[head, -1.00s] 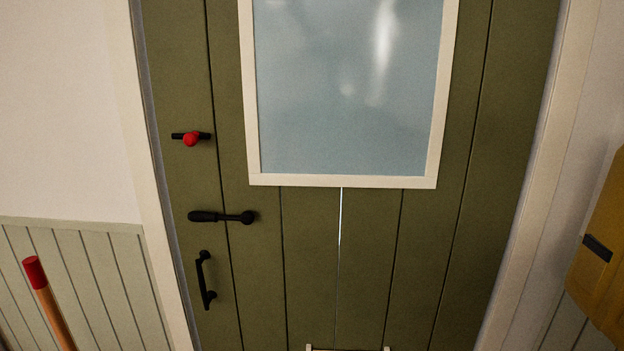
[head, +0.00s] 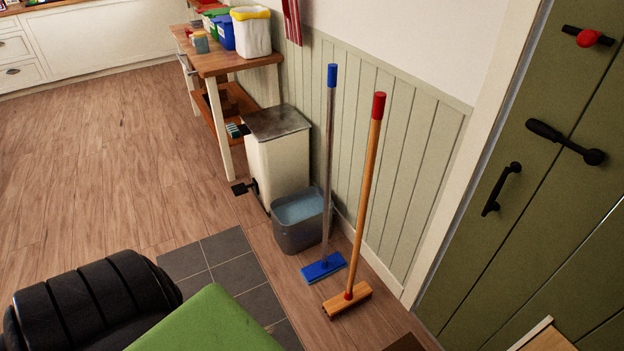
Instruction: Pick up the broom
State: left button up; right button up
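The broom (head: 366,205) has an orange-brown wooden handle with a red cap and a wooden head (head: 347,299) resting on the floor. It stands nearly upright beside the panelled wall, left of the green door. A mop-like tool (head: 328,165) with a grey handle, blue cap and blue head (head: 323,267) stands just left of it, apart from it. Neither of my grippers shows in the head view.
A grey bucket (head: 300,238) of pale blue liquid and a white pedal bin (head: 280,165) stand left of the two tools. A wooden table (head: 222,62) with containers is behind them. The green door (head: 545,200) is at the right. Wooden floor (head: 100,170) is open at the left.

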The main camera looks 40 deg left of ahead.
aim_at(353, 298)
jog(key=u, duration=0.95)
